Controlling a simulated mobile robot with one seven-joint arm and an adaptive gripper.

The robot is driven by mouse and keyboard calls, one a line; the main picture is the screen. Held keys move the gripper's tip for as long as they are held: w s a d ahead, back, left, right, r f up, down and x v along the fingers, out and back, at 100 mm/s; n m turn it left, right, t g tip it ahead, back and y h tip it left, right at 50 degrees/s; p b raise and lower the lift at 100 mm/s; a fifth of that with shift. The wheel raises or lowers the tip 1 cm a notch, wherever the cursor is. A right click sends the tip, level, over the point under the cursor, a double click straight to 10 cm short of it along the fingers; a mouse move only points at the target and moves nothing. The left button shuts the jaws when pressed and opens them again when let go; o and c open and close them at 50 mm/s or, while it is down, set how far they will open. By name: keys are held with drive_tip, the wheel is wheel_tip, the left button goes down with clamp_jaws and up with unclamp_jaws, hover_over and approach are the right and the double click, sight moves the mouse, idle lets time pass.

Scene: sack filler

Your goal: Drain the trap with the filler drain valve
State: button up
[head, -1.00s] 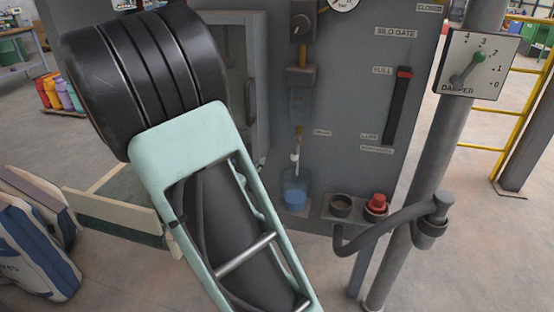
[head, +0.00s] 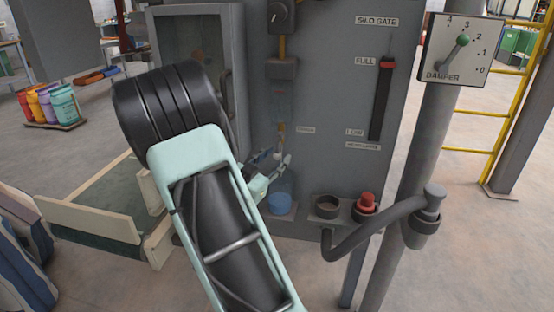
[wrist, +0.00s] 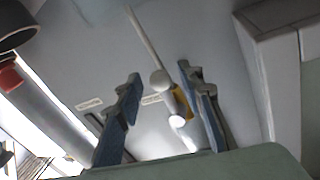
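In the wrist view, the valve shows a yellow body (wrist: 181,100) and white rounded ends (wrist: 160,80). My gripper (head: 281,158) is just below the valve and above the cup. In the wrist view, its two blue-padded fingers (wrist: 162,82) are spread apart. The valve parts appear between them, nearer the right finger. I cannot tell whether a finger touches them. My arm hides part of the cabinet.
A red button (head: 366,201) and a dark round fitting (head: 326,207) sit on a ledge right of the cup. A grey bent pipe (head: 385,222) stands in front. The damper dial (head: 459,50) is at upper right. A wooden-edged platform (head: 100,222) lies left.

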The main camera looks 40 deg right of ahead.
drive_tip(key=shift+w+d, duration=0.25)
drive_tip(key=shift+d, duration=0.35)
clamp_jaws()
